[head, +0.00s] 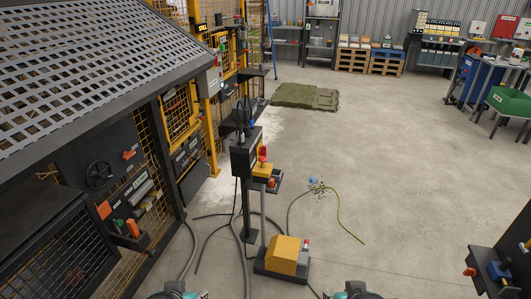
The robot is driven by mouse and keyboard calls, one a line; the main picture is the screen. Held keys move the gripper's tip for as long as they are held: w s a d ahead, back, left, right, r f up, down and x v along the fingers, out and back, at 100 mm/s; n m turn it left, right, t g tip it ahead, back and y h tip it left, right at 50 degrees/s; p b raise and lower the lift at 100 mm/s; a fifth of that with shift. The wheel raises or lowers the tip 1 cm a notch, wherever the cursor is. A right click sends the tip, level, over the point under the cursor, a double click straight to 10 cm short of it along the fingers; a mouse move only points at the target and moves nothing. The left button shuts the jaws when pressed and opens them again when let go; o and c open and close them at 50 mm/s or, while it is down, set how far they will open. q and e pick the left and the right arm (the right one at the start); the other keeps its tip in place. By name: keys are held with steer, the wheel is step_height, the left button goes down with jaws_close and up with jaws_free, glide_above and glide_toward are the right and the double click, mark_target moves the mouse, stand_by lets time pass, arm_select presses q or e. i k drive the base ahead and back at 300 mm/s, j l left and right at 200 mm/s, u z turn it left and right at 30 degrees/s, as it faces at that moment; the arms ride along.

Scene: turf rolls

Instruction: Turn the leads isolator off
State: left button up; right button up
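A black post stands in the middle of the floor and carries a dark box (245,155) with cables plugged into its top. On its right side is a small yellow unit (264,171) with a red knob (263,153), and a small shelf with a red-orange item (271,183). I cannot read a label that says which of these is the leads isolator, nor the knob's setting. No gripper fingers show.
A yellow floor unit (283,255) on a dark base stands in front of the post. Cables (205,235) and a green-yellow lead (345,222) trail over the floor. A caged machine (100,165) fills the left. Turf (305,96) lies behind. Floor at right centre is clear.

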mark_target(262, 151)
steer(key=i+l, duration=0.6)
steer(key=l, duration=0.2)
steer(key=i+l+u, duration=0.1)
steer(key=i+l, duration=0.45)
steer(key=l, duration=0.25)
steer(key=i+l+u, duration=0.1)
steer(key=i+l, duration=0.2)
steer(key=l, duration=0.15)
steer(key=i+l, duration=0.25)
steer(key=l, duration=0.2)
steer(key=i+l, duration=0.25)
steer(key=l, duration=0.2)
